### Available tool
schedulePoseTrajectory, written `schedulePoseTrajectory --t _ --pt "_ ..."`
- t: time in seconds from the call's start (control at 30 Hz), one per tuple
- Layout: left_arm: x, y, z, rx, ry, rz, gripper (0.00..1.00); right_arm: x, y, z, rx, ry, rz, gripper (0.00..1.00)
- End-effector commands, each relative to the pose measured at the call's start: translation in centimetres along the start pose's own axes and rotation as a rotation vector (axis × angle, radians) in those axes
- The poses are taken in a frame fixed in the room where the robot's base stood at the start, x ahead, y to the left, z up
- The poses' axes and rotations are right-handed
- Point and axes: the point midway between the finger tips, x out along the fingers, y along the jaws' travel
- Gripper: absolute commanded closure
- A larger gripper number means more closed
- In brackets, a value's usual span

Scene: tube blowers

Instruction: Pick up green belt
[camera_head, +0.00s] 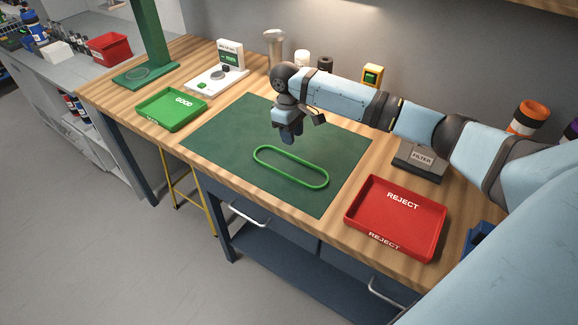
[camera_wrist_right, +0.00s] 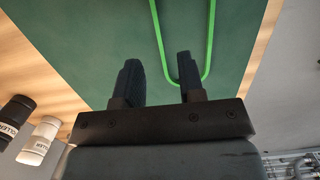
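The green belt (camera_head: 300,158) is a long closed loop lying flat on the dark green mat (camera_head: 220,137). In the right wrist view, part of the belt (camera_wrist_right: 211,40) shows beyond the fingers, with its rounded end beside the right-hand finger. My right gripper (camera_head: 290,134) hangs above the mat, just behind the belt in the head view. Its two fingers (camera_wrist_right: 160,82) are apart with nothing between them. My left gripper is in neither view.
A red REJECT tray (camera_head: 359,218) stands to the right of the mat, and a green GOOD tray (camera_head: 150,108) to the left. A FILTER box (camera_head: 420,160) and a yellow-and-green button box (camera_head: 372,75) are farther back. The mat around the belt is clear.

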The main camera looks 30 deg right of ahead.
Motion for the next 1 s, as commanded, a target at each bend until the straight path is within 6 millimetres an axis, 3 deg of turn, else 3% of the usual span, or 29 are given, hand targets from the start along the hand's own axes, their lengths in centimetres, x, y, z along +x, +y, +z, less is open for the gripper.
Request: schedulePoseTrajectory --t 0.1,0.37,0.6,0.9,0.93,1.0 --pt "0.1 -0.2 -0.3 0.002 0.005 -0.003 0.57 1.8 0.0 0.0 0.001 -0.001 0.0 0.64" --pt "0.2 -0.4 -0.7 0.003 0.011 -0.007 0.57 3.8 0.2 0.1 0.001 -0.001 0.0 0.64" --pt "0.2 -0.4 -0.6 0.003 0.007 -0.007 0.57 7.2 0.4 0.4 0.001 0.0 0.0 0.64" --pt "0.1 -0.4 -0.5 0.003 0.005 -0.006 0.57 7.9 0.3 0.3 0.0 0.002 0.001 0.64" --pt "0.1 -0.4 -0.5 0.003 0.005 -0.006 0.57 7.9 0.3 0.3 0.0 0.002 0.001 0.66" --pt "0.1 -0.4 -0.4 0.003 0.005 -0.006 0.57 7.8 0.3 0.3 0.0 0.002 0.001 0.82"
